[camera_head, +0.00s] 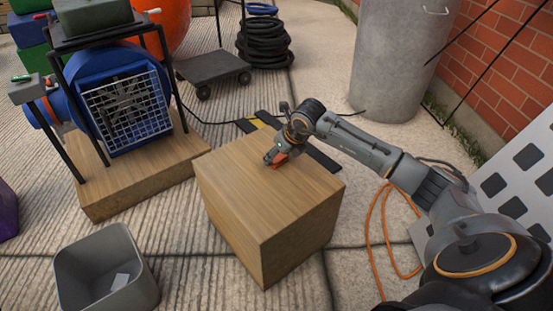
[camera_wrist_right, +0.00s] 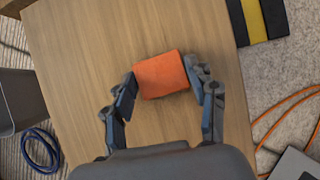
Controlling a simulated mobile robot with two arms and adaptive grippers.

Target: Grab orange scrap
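The orange scrap (camera_wrist_right: 161,75) is a small block-like piece on the top of the wooden box (camera_wrist_right: 75,45). In the wrist view it sits between the two fingers of my right gripper (camera_wrist_right: 160,82), with a fingertip against its left and right sides. In the head view the right gripper (camera_head: 278,156) points down over the box top (camera_head: 235,172), and a bit of the orange scrap (camera_head: 280,159) shows under it. The scrap looks to be still at the box top; I see no clear gap below it. My left gripper is not in view.
A grey bin (camera_head: 75,270) holding a small pale piece stands at the lower left. A blue blower (camera_head: 120,105) stands on a wooden block left of the box. An orange cable (camera_head: 370,240) lies on the floor to the right. A grey cylinder (camera_head: 400,60) stands behind.

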